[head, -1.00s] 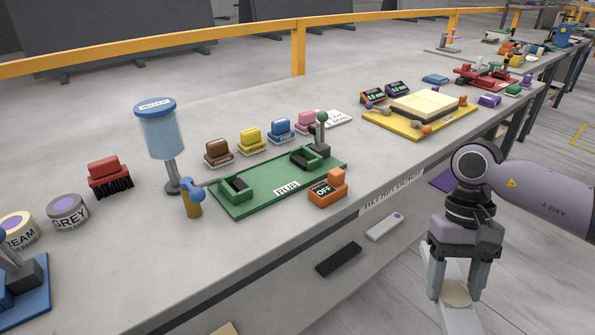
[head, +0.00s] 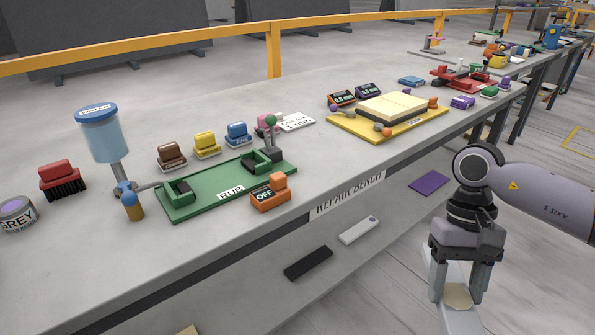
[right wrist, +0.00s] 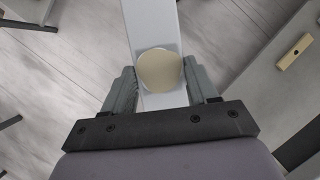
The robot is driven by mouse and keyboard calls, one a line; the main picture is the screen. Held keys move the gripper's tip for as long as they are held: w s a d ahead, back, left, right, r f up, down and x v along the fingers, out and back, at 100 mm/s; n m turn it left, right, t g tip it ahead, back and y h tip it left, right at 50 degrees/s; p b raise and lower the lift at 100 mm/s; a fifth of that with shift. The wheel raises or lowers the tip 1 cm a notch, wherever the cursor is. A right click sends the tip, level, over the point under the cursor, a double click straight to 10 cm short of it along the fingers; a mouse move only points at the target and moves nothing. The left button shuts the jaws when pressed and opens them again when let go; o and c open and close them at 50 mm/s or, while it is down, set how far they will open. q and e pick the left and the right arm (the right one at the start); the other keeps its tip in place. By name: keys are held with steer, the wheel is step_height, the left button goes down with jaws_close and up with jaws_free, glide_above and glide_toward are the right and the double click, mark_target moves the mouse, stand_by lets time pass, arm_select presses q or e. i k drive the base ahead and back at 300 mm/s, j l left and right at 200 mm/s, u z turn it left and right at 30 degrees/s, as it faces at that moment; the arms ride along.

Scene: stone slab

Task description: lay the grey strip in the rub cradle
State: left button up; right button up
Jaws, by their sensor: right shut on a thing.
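The rub cradle (head: 222,190) is a green plate with raised end blocks, lying on the bench at the middle left of the head view. It is empty between the blocks. My right gripper (head: 459,292) is at the lower right, off the bench's front edge and well away from the cradle. In the right wrist view the strip (right wrist: 150,28) runs up between the fingers (right wrist: 163,92), with the patch near the fingertips. My left gripper is not in view.
An orange OFF box (head: 268,197) stands at the cradle's front right. A water dispenser (head: 105,140) stands at its left. Coloured blocks, including a yellow one (head: 206,145), line its back. A yellow tray (head: 388,122) lies farther right. Loose bars lie on the lower shelf.

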mark_target(219, 176)
steer(key=l, duration=0.65)
steer(key=i+l+u, duration=0.1)
steer(key=u, duration=0.8)
